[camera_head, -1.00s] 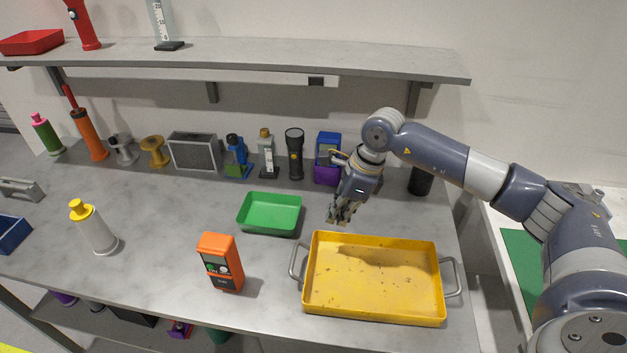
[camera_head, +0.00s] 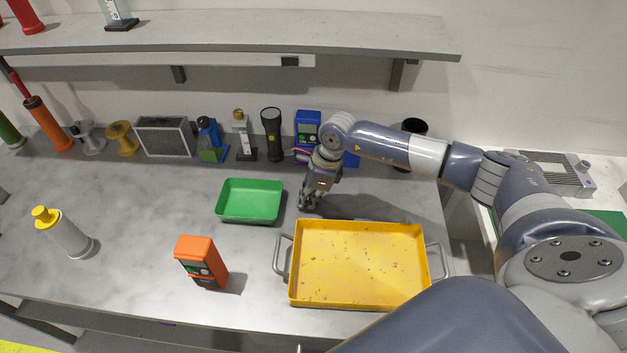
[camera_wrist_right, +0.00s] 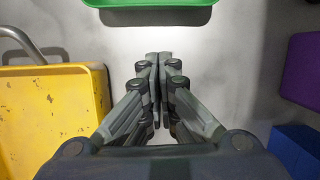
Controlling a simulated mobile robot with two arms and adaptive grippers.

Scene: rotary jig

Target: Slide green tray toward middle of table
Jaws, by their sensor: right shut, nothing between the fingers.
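The green tray (camera_head: 250,201) is a shallow, empty rectangular tray lying flat on the grey table, left of my right gripper in the head view. Its near edge shows at the top of the right wrist view (camera_wrist_right: 150,3). My right gripper (camera_head: 306,207) points down just right of the tray, with a gap between them. Its fingers are shut together and empty, as the right wrist view shows (camera_wrist_right: 158,60). My left gripper is not in view.
A large yellow tray (camera_head: 358,303) with metal handles lies close in front of my right gripper. An orange meter (camera_head: 201,262) stands front left. A flashlight (camera_head: 272,134), bottles and a blue device (camera_head: 307,127) line the back. A shelf (camera_head: 230,40) overhangs the rear.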

